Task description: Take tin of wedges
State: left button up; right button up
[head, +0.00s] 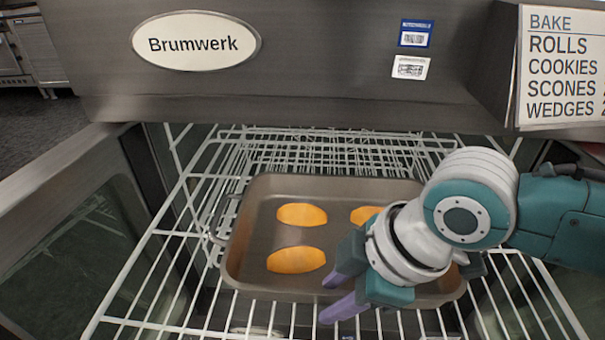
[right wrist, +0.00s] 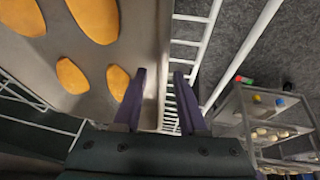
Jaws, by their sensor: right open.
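The tin (head: 345,235) is a grey-brown rectangular baking tray on a wire oven rack. Orange wedges (head: 296,260) lie spaced out on its floor; my right arm hides its right part. In the right wrist view the tin (right wrist: 88,55) fills the upper left, with several wedges (right wrist: 95,18) in it. My right gripper (head: 333,297) is open at the tin's front edge, its purple fingers pointing left in the head view. In the right wrist view the fingers (right wrist: 160,80) are on either side of the tin's near wall; I cannot tell whether they touch it. My left gripper is not seen.
The white wire rack (head: 153,240) sticks out of the oven under the Brumwerk panel (head: 197,42). The open oven door (head: 65,210) is at the left. A bake sign (head: 562,65) is at upper right. A metal trolley (right wrist: 265,125) with small items stands on the floor.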

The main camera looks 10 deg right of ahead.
jog(key=shift+c, duration=0.2)
grip_shut()
dwell(1.1)
jog(key=shift+r, duration=0.1)
